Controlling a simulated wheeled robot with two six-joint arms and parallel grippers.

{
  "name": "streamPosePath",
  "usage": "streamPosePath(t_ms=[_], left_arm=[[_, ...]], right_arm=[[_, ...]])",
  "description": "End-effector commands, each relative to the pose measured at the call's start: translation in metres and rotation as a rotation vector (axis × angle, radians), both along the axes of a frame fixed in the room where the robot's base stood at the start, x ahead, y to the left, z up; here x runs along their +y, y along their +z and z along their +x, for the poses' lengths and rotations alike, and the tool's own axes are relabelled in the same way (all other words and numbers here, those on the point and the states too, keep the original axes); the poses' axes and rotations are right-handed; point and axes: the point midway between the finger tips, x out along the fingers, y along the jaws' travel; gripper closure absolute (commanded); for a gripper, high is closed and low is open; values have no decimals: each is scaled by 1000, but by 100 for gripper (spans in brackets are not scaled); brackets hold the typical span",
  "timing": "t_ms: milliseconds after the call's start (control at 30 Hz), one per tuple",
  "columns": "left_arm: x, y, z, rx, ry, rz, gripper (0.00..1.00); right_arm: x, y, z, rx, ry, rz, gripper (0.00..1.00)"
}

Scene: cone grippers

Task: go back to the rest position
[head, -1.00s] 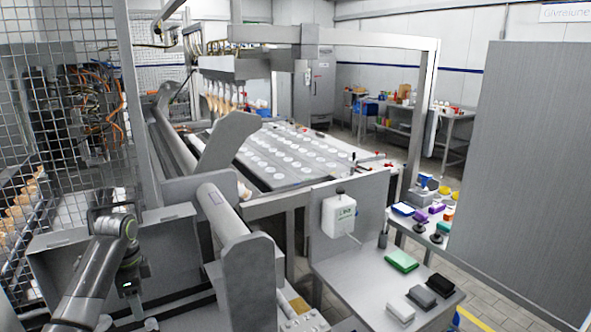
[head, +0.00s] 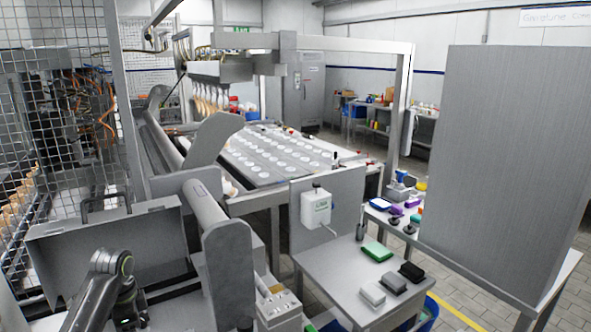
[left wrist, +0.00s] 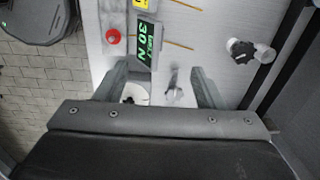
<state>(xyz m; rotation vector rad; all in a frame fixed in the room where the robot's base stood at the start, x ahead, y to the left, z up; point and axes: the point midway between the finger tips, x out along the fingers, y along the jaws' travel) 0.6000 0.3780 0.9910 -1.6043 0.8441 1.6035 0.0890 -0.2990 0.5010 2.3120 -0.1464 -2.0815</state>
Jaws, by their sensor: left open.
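My left arm (head: 103,284) comes in at the lower left of the head view, with its elbow bent over a grey metal machine. Its gripper cannot be made out there. In the left wrist view my left gripper (left wrist: 160,84) is open, its two grey fingers spread wide apart with nothing held between them. Past the fingertips lies a pale metal panel with a green-lit display (left wrist: 147,42), a red button (left wrist: 113,36) and a black knob (left wrist: 241,51). My right gripper is in neither view.
A grey housing (head: 105,248) and a thick roller (head: 228,270) stand close by my left arm. A wire mesh fence (head: 60,95) is at the left.

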Motion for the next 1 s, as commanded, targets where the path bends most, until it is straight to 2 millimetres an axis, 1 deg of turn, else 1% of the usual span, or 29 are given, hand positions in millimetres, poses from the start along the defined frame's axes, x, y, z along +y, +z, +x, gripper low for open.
streamPosePath(t_ms=[33, 167, 267, 367, 400, 467, 500, 567, 600, 667, 700, 767, 800, 900, 1000], left_arm=[[-2, -10, -7, -2, 13, 4, 37], [-8, -33, -25, -17, 61, 14, 37], [-14, -55, -46, -33, 108, 22, 37], [-23, -80, -76, -57, 177, 27, 37], [-26, -90, -90, -71, 210, 28, 37], [-32, -103, -111, -91, 264, 25, 37], [-36, -110, -126, -106, 300, 24, 37], [-42, -118, -148, -128, 356, 18, 37], [-45, -123, -164, -141, 396, 14, 37], [-50, -128, -186, -164, 456, 6, 37], [-53, -130, -202, -179, 499, 1, 37], [-58, -131, -225, -201, 565, -9, 37], [-61, -130, -240, -218, 609, -16, 37], [-66, -125, -272, -254, 711, -31, 37], [-68, -118, -296, -284, 794, -41, 37]], right_arm=[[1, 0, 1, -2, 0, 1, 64], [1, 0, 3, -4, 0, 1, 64], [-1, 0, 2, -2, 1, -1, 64], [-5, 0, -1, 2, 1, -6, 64], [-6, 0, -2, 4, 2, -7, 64], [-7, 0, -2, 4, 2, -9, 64], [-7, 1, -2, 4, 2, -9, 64], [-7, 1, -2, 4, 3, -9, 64], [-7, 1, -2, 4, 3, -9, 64], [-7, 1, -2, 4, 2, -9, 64], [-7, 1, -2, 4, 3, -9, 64], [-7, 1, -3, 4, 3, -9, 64], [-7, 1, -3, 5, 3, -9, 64], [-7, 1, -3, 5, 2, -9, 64], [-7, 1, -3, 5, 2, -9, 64]])
